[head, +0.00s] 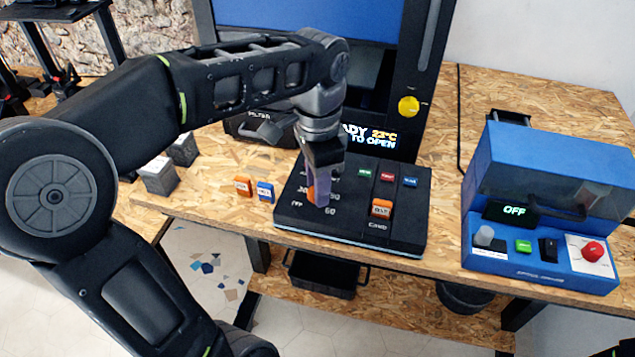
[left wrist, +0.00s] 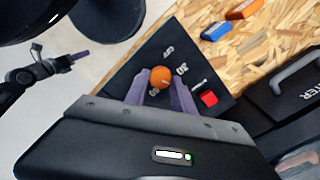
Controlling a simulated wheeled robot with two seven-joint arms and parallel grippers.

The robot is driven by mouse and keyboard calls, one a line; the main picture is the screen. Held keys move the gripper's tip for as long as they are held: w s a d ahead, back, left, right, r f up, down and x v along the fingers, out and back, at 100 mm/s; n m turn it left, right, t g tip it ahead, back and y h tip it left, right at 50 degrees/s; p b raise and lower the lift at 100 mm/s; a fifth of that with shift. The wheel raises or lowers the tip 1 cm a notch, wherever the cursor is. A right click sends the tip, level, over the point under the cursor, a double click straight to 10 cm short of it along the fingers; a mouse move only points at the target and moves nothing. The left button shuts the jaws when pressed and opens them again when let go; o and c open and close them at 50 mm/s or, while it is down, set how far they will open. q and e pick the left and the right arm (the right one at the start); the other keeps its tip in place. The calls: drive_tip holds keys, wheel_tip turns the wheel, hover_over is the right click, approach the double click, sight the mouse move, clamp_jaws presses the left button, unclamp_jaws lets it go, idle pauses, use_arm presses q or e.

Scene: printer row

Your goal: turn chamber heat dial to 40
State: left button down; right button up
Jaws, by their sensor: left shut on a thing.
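The chamber heat dial is an orange knob on the black control panel (head: 400,225), mostly hidden behind my left gripper (head: 322,195) in the head view. The orange knob (left wrist: 160,77) shows clearly in the left wrist view, between the two purple fingers of my left gripper (left wrist: 160,88). The fingers are shut on the knob's sides. Printed marks OFF, 30, 50 and 60 show around it; the 40 mark and the knob's pointer are hidden or unclear. What looks like my right gripper (left wrist: 76,56) shows small at the left of the left wrist view.
The panel carries small coloured buttons and an orange switch (head: 381,208). An orange block (head: 243,186) and a blue block (head: 265,191) lie left of it. A blue machine (head: 540,256) showing OFF stands at right. Clear board separates them.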

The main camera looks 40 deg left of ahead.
use_arm(q)
drive_tip(key=shift+r+m, duration=0.1)
drive_tip(key=shift+m, duration=2.2)
drive_tip(key=c, duration=1.1)
unclamp_jaws()
drive_tip(key=shift+o, duration=0.2)
